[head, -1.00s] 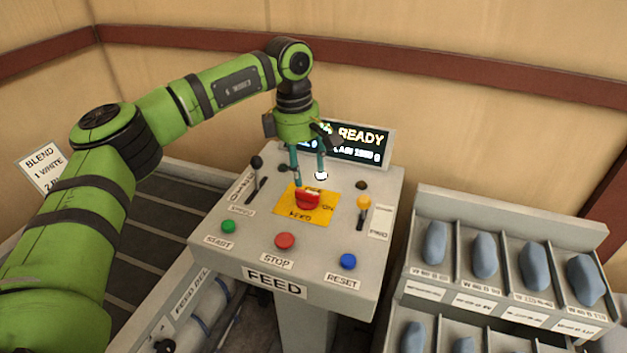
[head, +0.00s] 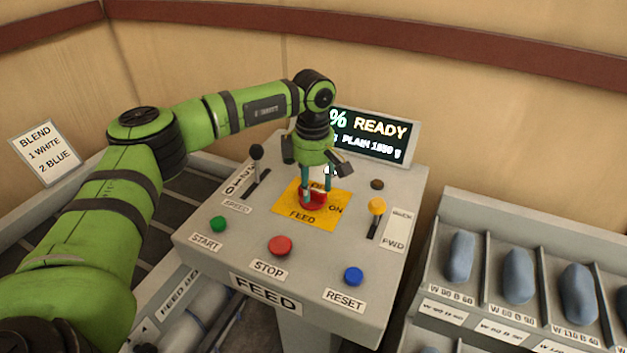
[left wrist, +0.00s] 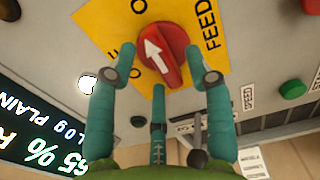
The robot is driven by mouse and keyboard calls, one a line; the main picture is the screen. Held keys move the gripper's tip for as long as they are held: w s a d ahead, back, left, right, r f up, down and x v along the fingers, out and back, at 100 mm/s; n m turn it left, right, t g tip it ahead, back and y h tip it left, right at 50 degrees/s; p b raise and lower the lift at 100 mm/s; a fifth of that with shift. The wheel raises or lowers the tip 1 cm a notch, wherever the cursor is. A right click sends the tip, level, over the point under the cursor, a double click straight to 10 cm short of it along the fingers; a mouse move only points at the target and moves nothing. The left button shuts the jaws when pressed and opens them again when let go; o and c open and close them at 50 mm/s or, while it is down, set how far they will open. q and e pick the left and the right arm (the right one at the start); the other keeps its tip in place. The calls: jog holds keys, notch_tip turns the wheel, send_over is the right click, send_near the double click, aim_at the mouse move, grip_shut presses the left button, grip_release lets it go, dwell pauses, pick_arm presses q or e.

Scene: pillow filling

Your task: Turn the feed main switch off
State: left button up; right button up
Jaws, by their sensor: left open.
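The feed main switch is a red rotary knob (head: 314,201) on a yellow plate (head: 283,207) on top of the FEED console. The plate reads FEED at the front and ON at the right; the label at the back is partly covered by my gripper. In the left wrist view the knob (left wrist: 166,55) has a white arrow pointing up and slightly left, roughly toward the partly cropped label at the top. My left gripper (head: 317,193) is open, pointing down, with its teal fingers around the knob. I cannot tell whether they touch it. My right gripper is not in view.
A black-knobbed speed lever (head: 256,154) stands left of the plate and a yellow-knobbed lever (head: 376,207) right. Green START (head: 218,223), red STOP (head: 281,245) and blue RESET (head: 353,276) buttons line the front. A display (head: 375,135) reading READY stands behind. Bins are at right.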

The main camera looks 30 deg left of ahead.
pick_arm(q)
jog(key=shift+f, duration=0.4)
grip_shut()
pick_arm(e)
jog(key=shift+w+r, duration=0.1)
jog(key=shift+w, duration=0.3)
